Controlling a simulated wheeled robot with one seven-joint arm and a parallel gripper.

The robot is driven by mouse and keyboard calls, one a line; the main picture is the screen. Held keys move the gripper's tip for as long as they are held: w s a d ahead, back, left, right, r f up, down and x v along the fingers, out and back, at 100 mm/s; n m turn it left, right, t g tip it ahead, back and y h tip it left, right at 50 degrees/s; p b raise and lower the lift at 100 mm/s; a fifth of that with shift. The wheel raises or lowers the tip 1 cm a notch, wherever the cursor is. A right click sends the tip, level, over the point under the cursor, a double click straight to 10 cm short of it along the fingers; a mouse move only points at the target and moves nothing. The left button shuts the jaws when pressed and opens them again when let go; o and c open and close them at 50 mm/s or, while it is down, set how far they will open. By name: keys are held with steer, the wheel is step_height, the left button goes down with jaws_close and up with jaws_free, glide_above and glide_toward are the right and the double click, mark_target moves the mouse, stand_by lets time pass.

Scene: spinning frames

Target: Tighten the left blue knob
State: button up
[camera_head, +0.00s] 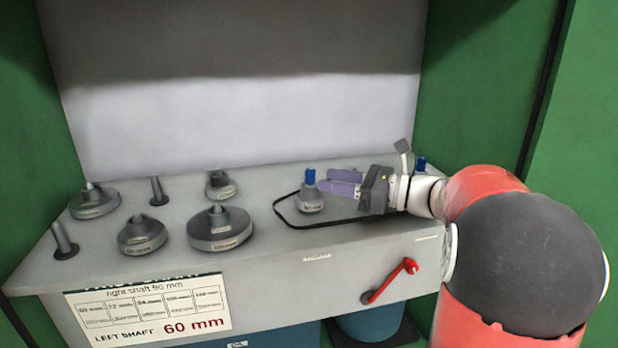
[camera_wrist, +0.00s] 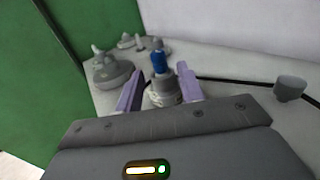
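The left blue knob (camera_head: 310,177) stands upright on top of a grey stepped holder (camera_head: 310,200) on the grey bench top. My gripper (camera_head: 326,180) is just to the right of the knob, with its purple fingers pointing left at it. In the wrist view, the fingers (camera_wrist: 160,72) are apart, and the blue knob (camera_wrist: 159,62) shows between and a little beyond their tips. The gripper is open and empty; I cannot tell whether a finger touches the holder. A second blue knob (camera_head: 421,164) is at the right, partly hidden behind my wrist.
A black belt loop (camera_head: 287,217) lies around the left holder and runs right. Several grey weight-like pulleys (camera_head: 219,229) and two bare posts (camera_head: 158,191) stand on the left. A red crank handle (camera_head: 390,281) is on the front face. Green walls (camera_head: 497,75) flank the bench.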

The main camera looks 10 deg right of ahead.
mark_target(310, 183)
steer(key=x, duration=0.5)
steer(key=shift+w+a, duration=0.1)
steer(key=shift+a, duration=0.2)
jaws_close()
